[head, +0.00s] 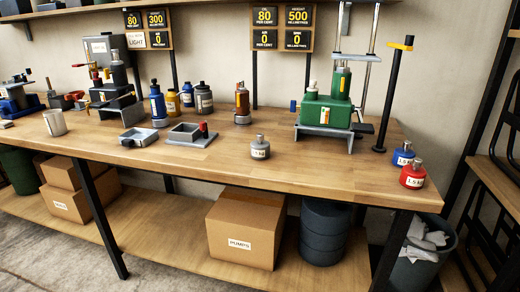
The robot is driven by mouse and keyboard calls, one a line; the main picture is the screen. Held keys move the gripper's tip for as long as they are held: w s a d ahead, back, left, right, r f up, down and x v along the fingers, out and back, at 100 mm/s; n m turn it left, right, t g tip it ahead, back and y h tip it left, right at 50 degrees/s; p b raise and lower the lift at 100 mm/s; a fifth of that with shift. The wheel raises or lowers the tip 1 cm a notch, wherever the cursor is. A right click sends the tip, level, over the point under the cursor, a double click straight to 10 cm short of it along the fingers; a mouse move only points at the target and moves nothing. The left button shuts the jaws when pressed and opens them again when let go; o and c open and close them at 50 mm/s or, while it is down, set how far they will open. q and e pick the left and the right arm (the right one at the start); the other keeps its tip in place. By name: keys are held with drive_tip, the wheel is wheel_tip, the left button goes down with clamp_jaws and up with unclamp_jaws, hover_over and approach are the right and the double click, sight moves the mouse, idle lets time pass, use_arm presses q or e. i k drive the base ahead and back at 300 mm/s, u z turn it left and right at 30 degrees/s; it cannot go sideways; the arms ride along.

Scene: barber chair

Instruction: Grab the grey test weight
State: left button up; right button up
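The grey test weight (260,149) stands upright near the front middle of the wooden workbench (230,165). It is a squat cylinder with a small knob on top and a pale label. A blue weight (403,154) and a red weight (413,174) of similar shape stand close together at the bench's right end. The red one's label seems to read 1.5. Neither of my grippers shows in the head view.
A mug (55,122) is far left. Bench space around the weight is clear.

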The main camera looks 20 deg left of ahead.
sight(260, 148)
drive_tip(key=u, duration=1.75)
drive_tip(key=i, duration=1.45)
drive_tip(key=z, duration=1.3)
